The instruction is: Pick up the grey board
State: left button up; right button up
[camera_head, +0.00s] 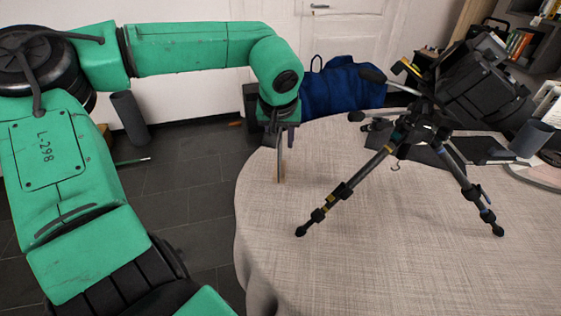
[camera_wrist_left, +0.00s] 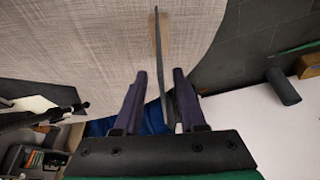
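The grey board (camera_head: 279,168) shows almost edge-on in the head view, a thin upright strip with a brown part beside it, near the table's left edge. In the left wrist view the board (camera_wrist_left: 157,35) runs down between the two fingers. My left gripper (camera_head: 281,143) is above and around the board's upper part, pointing down. In the wrist view its dark fingers (camera_wrist_left: 160,72) stand apart, with a gap visible between the left finger and the board. The right finger is close to the board; I cannot tell if it touches. My right gripper is not in view.
A round table with a beige cloth (camera_head: 350,260) has clear room at its front. A tripod (camera_head: 340,195) carrying a large black device (camera_head: 480,85) stands right of the board. A blue bag (camera_head: 345,90) is behind. A grey cup (camera_head: 531,138) is at right.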

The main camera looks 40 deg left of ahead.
pick_arm(q)
jog(key=x, duration=0.4)
jog(key=shift+s+f, duration=0.1)
jog(key=shift+f, duration=0.1)
jog(key=shift+r, duration=0.1)
grip_shut()
dwell(1.0)
